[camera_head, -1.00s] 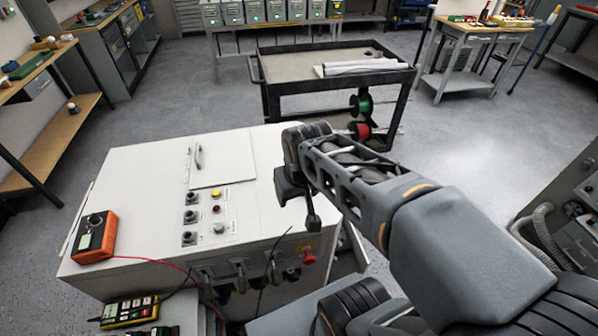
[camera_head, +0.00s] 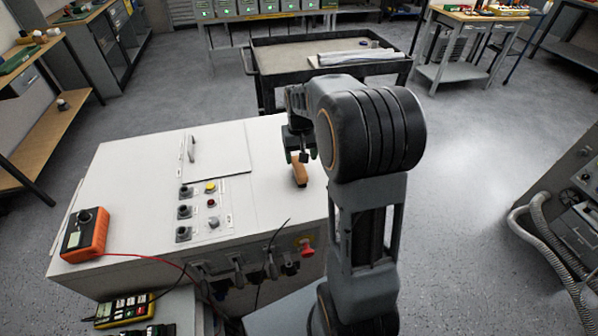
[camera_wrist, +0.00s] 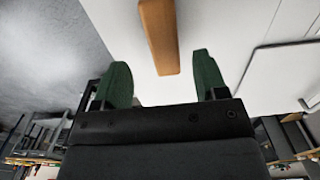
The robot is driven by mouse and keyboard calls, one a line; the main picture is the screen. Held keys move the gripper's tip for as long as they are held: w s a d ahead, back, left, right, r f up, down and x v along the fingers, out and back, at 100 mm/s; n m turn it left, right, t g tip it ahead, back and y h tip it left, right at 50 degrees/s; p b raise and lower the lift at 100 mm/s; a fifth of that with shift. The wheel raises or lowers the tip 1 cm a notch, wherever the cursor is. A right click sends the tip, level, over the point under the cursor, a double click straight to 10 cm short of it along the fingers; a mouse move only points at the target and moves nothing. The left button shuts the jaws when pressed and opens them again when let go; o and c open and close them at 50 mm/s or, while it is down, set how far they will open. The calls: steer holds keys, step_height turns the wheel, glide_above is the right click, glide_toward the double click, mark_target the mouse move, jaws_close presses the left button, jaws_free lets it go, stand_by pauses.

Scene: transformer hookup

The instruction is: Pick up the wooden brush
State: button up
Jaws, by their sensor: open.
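The wooden brush (camera_head: 299,174) lies on the white top of the cabinet, near its right side. In the wrist view the brush (camera_wrist: 160,36) is a plain brown wooden bar on the white surface, cut off by the top edge of the picture. My gripper (camera_head: 300,156) is just above the far end of the brush. In the wrist view my gripper (camera_wrist: 160,80) is open, with one green finger on each side and the near end of the brush between them in the picture. I cannot tell the height gap. The fingers look empty.
The white cabinet (camera_head: 130,190) carries an orange multimeter (camera_head: 85,234) at left and knobs and buttons (camera_head: 198,211) in the middle. A dark cart (camera_head: 285,60) stands behind it. Grey floor (camera_head: 480,170) is clear at right.

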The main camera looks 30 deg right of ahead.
mark_target(299, 166)
steer(key=shift+w+a+f, duration=0.1)
steer(key=shift+f, duration=1.75)
steer(key=shift+a+f, duration=0.1)
steer(key=shift+f, duration=1.7)
steer(key=c, duration=1)
